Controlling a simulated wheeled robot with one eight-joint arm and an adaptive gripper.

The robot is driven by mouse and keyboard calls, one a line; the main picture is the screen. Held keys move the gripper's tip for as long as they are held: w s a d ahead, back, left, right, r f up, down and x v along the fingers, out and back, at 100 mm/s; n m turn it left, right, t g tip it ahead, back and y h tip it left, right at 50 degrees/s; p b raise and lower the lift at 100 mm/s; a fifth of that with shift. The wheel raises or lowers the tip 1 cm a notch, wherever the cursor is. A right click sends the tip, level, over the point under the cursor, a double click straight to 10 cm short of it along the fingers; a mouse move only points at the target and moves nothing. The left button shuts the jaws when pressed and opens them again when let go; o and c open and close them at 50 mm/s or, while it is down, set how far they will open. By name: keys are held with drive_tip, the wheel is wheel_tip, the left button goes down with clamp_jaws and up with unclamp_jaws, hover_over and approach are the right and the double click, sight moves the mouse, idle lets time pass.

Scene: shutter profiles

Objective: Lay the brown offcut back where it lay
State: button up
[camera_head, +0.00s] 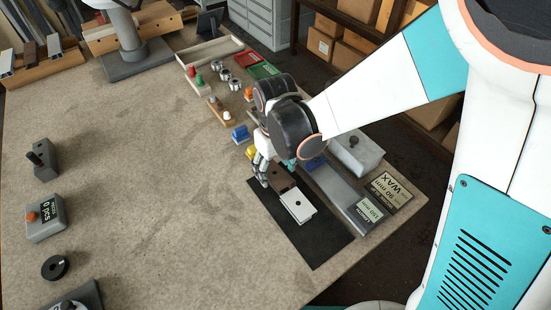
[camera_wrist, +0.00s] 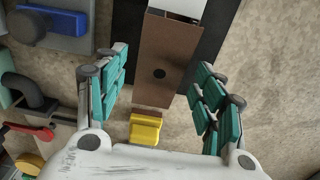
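The brown offcut (camera_head: 283,178) lies on the black mat (camera_head: 318,245), beside the white offcut (camera_head: 297,206). In the wrist view the brown offcut (camera_wrist: 168,62) is a flat bar with a dark round hole. The white offcut (camera_wrist: 182,7) shows at its far end, at the top edge. My gripper (camera_head: 264,175) is low at the mat's upper end, by the brown offcut. In the wrist view my gripper (camera_wrist: 160,88) has its fingers spread wide, with the near end of the brown offcut between them. I see no finger touching it.
A yellow block (camera_wrist: 145,130) sits close to my gripper. A blue block (camera_head: 240,133) and small parts stand in a row above. A long grey bar (camera_head: 343,196) and a WAX box (camera_head: 389,189) lie right of the mat. The table's left middle is clear.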

wheel_tip(320, 180, up, 12)
drive_tip(key=p, duration=0.8)
drive_tip(key=shift+r+p, duration=0.15)
drive_tip(key=shift+p, duration=0.25)
